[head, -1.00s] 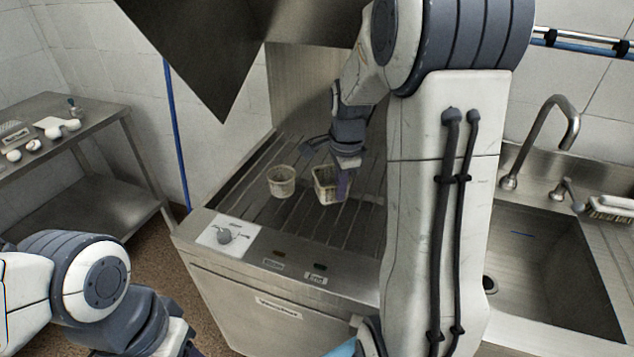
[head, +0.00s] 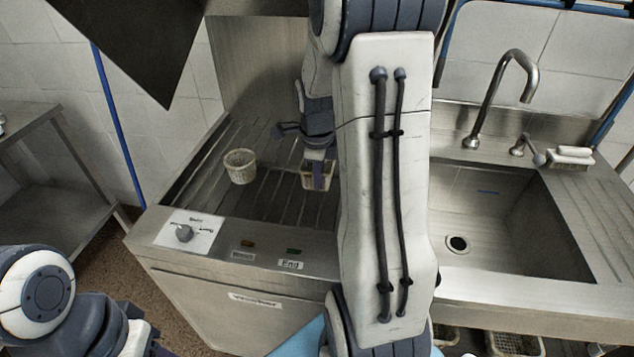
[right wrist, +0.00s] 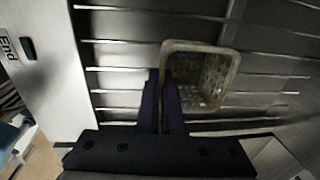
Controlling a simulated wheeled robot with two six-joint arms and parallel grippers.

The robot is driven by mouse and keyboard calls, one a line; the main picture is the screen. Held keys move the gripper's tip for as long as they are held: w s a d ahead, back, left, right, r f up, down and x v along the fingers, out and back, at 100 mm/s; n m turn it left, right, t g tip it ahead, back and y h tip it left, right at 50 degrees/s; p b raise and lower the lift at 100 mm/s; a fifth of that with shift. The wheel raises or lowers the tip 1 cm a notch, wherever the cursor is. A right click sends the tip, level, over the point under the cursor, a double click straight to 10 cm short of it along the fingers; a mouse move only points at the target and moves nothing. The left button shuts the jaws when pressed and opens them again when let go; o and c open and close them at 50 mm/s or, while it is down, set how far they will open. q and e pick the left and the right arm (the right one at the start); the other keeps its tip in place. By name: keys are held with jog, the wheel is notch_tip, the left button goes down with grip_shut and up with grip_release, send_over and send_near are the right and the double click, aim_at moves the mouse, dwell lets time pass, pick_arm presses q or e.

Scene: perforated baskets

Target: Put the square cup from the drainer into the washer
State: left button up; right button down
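The square cup (head: 307,182) is a pale perforated basket over the dark slatted surface (head: 275,205) of the steel unit. My right gripper (head: 318,172) reaches down onto it and hides part of it in the head view. In the right wrist view, the fingers (right wrist: 161,78) are close together at the near left corner of the cup (right wrist: 205,75), shut on its wall. The cup's open mouth faces that camera. I cannot tell whether the cup touches the slats. Only my left arm shows at lower left in the head view; its fingertips are out of frame.
A round perforated cup (head: 240,167) stands on the slats to the left. The unit's front has a dial panel (head: 187,232) and an "End" label (head: 290,265). A sink (head: 500,225) with a tap (head: 500,95) is at right. A dark metal panel (head: 140,45) hangs at upper left.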

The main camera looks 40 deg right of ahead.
jog(key=shift+f, duration=0.7)
jog(key=shift+f, duration=0.2)
jog(key=c, duration=1.1)
grip_release()
jog(key=shift+o, duration=0.2)
jog(key=shift+r, duration=0.1)
